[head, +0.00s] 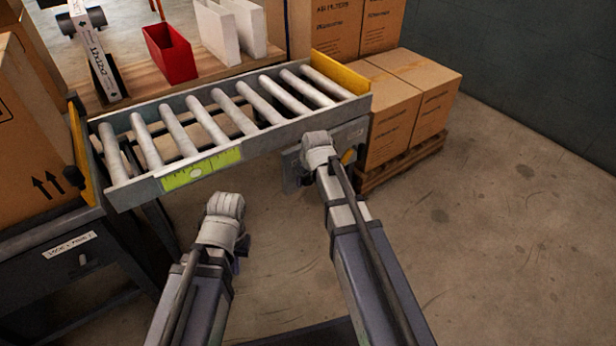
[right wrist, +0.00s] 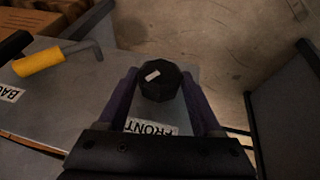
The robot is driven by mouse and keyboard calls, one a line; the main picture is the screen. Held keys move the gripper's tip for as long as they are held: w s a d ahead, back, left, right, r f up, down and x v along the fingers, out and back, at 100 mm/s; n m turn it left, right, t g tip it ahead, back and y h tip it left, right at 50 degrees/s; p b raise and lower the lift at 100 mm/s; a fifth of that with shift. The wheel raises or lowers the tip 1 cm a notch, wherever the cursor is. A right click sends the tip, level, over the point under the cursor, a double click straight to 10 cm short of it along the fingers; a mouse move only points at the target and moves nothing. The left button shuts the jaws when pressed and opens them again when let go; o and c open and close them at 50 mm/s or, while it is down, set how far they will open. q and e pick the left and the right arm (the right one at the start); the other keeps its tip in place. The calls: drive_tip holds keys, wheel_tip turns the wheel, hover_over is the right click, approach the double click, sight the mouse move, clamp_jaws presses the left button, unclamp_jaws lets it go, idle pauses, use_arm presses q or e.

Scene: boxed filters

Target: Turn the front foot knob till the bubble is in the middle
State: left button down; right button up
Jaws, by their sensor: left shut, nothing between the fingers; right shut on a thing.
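The black front foot knob (right wrist: 159,86) is between the two purple fingers of my right gripper (right wrist: 160,98) in the right wrist view, and the fingers are shut on it. A white mark shows on its top. A FRONT label (right wrist: 151,127) lies beside it. In the head view my right gripper (head: 318,150) is at the right end of the roller conveyor (head: 280,122); the knob is hidden there. The yellow-green level (head: 225,158) is on the conveyor's side, its pale bubble (head: 195,172) slightly left of the middle. My left gripper (head: 226,207) is shut and empty, in front of the conveyor.
A yellow-handled bent tool (right wrist: 40,62) lies beside a partly visible BACK label (right wrist: 10,93). Cartons (head: 395,115) on a pallet stand right of the conveyor. A large carton (head: 35,140) is at the left. A red bin (head: 170,55) stands behind. The floor at right is clear.

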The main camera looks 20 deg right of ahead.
drive_tip(key=shift+c, duration=0.4)
drive_tip(key=shift+d+y, duration=0.1)
drive_tip(key=shift+y, duration=0.3)
drive_tip(key=shift+w+d+f+m+g+y, duration=0.15)
drive_tip(key=shift+m+g+y, duration=0.3)
drive_tip(key=shift+y, duration=0.45)
drive_tip(key=g+y+b, duration=0.1)
drive_tip(key=y, duration=0.1)
drive_tip(key=shift+d+y, duration=0.1)
drive_tip(key=shift+y, duration=0.2)
drive_tip(key=shift+m+y+b, duration=0.35)
drive_tip(key=shift+y+b, duration=0.4)
drive_tip(key=shift+y, duration=0.05)
drive_tip(key=shift+g, duration=0.25)
